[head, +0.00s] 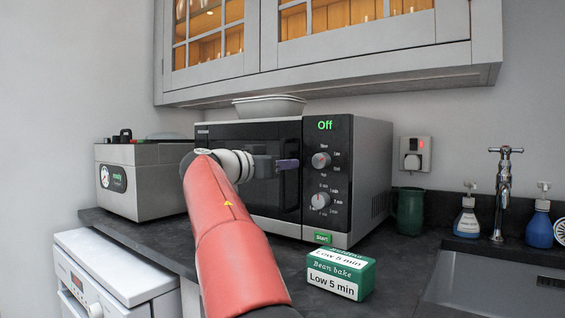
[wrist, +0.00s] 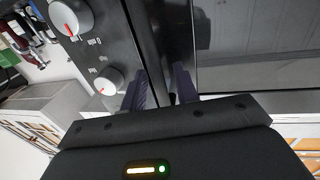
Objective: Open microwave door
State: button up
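The microwave (head: 362,165) stands on the dark counter. Its black glass door (head: 235,135) looks closed, and its panel shows a green "Off". My gripper (head: 285,164) is at the door's right edge, beside the control panel. In the wrist view its two purple-grey fingers (wrist: 165,88) stand a small distance apart, one on each side of the dark upright door handle (wrist: 153,40). The fingers look closed on it, though their contact is partly hidden. The door glass (wrist: 260,40) is right of the fingers there, and the dials (wrist: 72,15) are left.
A green Bean bake box (head: 340,275) stands on the counter in front of the microwave. A silver appliance (head: 145,180) stands to the left. A green mug (head: 411,212) is at the right, near the sink (head: 480,285). Bowls (head: 268,106) sit on top.

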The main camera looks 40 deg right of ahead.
jog(key=shift+c, duration=0.4)
grip_shut()
jog(key=shift+a, duration=0.1)
